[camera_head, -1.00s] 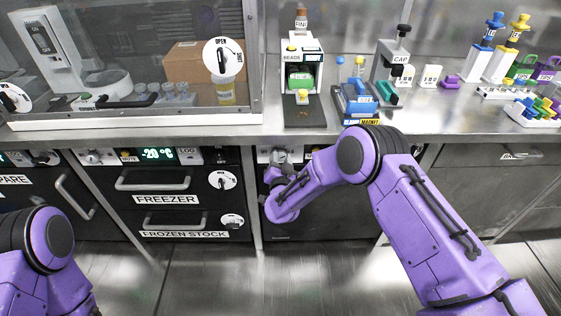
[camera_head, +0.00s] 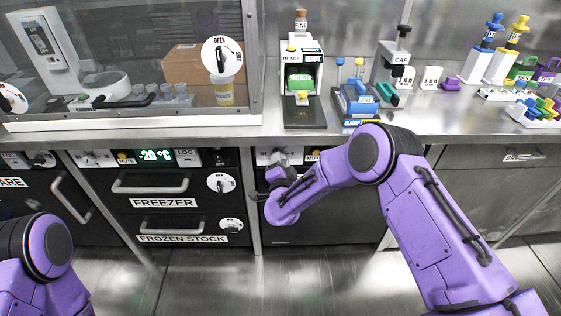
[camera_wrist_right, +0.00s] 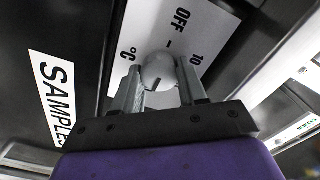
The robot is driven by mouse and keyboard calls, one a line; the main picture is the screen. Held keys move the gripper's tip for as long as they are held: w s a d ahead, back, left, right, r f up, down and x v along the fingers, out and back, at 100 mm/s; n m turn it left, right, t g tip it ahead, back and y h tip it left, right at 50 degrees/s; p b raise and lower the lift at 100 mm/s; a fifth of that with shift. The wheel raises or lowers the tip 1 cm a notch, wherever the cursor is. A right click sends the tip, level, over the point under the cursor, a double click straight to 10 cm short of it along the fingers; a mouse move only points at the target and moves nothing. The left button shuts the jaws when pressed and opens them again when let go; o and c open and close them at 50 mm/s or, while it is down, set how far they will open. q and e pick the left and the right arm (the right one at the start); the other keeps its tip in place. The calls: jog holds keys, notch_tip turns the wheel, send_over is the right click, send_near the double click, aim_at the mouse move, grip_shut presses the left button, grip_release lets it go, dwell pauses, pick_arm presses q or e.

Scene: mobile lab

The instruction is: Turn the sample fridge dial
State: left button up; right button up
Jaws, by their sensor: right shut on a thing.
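The sample fridge dial (camera_wrist_right: 159,72) is a round grey knob on a white plate (camera_wrist_right: 192,38) marked "OFF", "10" and "°C" in the right wrist view. My right gripper (camera_wrist_right: 160,88) has one finger on each side of the dial and is shut on it. In the head view, the dial area shows on the white panel under the bench (camera_head: 264,156), with the right gripper (camera_head: 276,170) at it, partly hidden by my right wrist. A "SAMPLES" label (camera_wrist_right: 54,95) shows at the left in the wrist view. My left arm shows at lower left, but its gripper is out of view.
The freezer (camera_head: 165,190) with two drawers is left of the fridge. Above, the steel bench edge (camera_head: 230,140) runs close over my right wrist. A bead device (camera_head: 303,80) and a magnet rack (camera_head: 358,100) stand on the bench. The floor in front is clear.

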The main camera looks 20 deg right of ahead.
jog(key=o, duration=1.1)
jog(key=shift+c, duration=0.2)
jog(key=shift+s, duration=0.1)
jog(key=v, duration=1)
jog(key=shift+s, duration=0.2)
jog(key=shift+a, duration=0.1)
